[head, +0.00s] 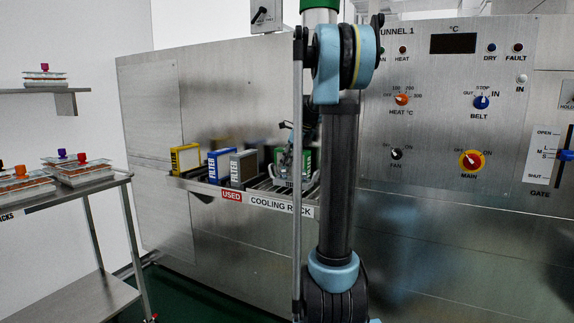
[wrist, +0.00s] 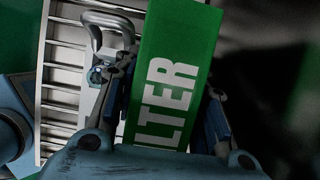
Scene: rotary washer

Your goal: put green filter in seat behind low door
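The green filter (wrist: 178,70) is a block with white lettering, standing between the two fingers of my gripper (wrist: 168,95) in the wrist view. A finger lies close along each side of it, and the gripper looks shut on it. In the head view my gripper (head: 297,158) is at the right part of the cooling rack, partly behind my arm. Only a little of the green filter (head: 307,160) shows there. I cannot tell whether its base touches the rack. The low door and its seat are not identifiable in either view.
The cooling rack (head: 262,202) also holds a yellow filter (head: 185,159), a blue filter (head: 215,168) and a grey filter (head: 243,168). The steel machine's control panel (head: 455,110) is at right. A cart (head: 85,300) with racks stands at left. A wall shelf (head: 40,90) is above it.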

